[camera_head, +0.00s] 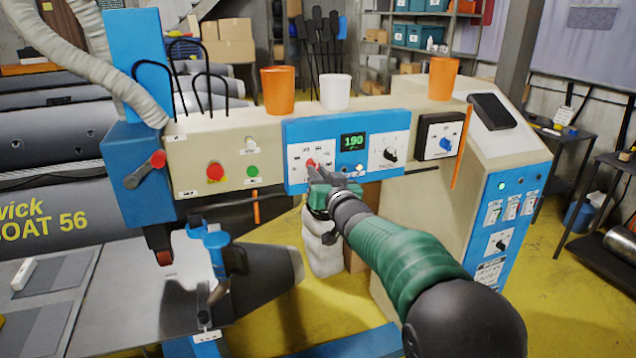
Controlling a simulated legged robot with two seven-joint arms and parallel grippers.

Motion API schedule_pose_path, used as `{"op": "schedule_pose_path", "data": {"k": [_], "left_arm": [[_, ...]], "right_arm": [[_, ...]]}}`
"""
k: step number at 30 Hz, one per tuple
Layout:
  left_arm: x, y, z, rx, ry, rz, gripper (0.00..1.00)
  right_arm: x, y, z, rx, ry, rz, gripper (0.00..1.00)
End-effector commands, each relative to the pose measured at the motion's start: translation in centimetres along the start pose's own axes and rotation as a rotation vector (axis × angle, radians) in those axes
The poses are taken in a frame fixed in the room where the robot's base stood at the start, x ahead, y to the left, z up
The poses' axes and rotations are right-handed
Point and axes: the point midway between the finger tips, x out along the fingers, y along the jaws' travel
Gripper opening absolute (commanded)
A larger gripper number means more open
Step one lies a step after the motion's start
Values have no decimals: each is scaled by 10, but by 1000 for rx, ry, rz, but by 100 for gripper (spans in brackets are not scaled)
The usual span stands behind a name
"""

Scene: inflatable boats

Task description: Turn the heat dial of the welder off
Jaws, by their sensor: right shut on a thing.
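The welder has a long beige panel (215,150) with a blue control section (372,172). A green display (353,142) there reads 190. A small red dial (311,163) sits on a white plate left of the display. My right arm, in a green sleeve, reaches in from the lower right. My right gripper (318,172) is at the red dial, with its fingers shut on it; they partly hide the dial and the plate's lower part. A black dial (390,154) stands right of the display, untouched. My left gripper is not in view.
Orange cups (278,90) and a white cup (335,92) stand on top of the panel, with a phone (493,111) at right. A red button (215,172) and a green button (252,171) are left of the blue section. A blue welding head (212,250) hangs lower left.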

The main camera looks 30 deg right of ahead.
Motion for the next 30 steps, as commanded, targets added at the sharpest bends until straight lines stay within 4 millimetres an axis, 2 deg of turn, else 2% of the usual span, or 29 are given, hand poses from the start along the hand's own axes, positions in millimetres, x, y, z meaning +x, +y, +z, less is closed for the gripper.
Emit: {"op": "schedule_pose_path", "data": {"k": [1, 6, 30], "left_arm": [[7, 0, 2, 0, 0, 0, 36], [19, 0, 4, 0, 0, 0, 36], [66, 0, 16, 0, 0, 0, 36]], "right_arm": [[0, 0, -1, -43, 11, -2, 0], [0, 0, -2, -204, 12, -2, 0], [0, 0, -5, -964, 17, 1, 0]]}}
